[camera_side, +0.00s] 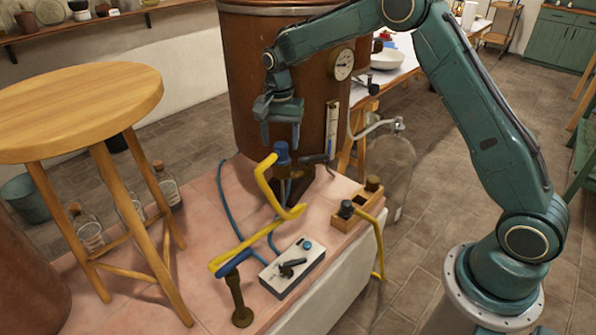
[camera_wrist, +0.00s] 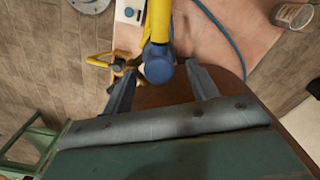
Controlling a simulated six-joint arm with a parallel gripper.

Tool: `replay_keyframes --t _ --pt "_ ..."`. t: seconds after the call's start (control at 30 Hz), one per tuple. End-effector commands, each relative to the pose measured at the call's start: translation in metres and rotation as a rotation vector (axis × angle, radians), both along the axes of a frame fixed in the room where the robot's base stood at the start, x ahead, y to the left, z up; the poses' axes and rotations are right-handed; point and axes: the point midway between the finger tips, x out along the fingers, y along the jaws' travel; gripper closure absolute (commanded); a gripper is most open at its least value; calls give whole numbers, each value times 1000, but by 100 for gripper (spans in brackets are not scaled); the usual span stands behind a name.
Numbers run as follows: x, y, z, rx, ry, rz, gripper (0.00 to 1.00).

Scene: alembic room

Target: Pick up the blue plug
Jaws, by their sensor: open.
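The blue plug (camera_side: 282,154) stands above the tiled bench in front of the copper vessel, with a thick yellow cable (camera_side: 264,187) running from it. In the wrist view its round blue end (camera_wrist: 159,71) lies between my two fingers, with the yellow cable beyond it. My gripper (camera_side: 281,147) points down over the plug, fingers apart on either side. In the wrist view my gripper (camera_wrist: 160,68) shows a gap on both sides of the plug. What supports the plug is partly hidden by the cable.
A second blue fitting (camera_side: 235,263) sits on a brass post at the yellow cable's other end. A switch box (camera_side: 292,267) and a wooden socket block (camera_side: 357,207) stand nearby. The copper vessel (camera_side: 237,75) is close behind; a wooden stool (camera_side: 80,112) stands left.

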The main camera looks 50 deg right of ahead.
Motion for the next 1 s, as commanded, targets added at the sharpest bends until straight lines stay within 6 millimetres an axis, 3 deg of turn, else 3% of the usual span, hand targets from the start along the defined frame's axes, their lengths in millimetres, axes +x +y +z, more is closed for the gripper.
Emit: replay_keyframes --t 0.3,0.8,0.83,1.0 --pt "-2 0 -30 0 1 0 41" --pt "-1 0 -31 0 0 0 41" --pt "-1 0 -30 0 0 0 43" --pt "-1 0 -30 0 0 0 76"
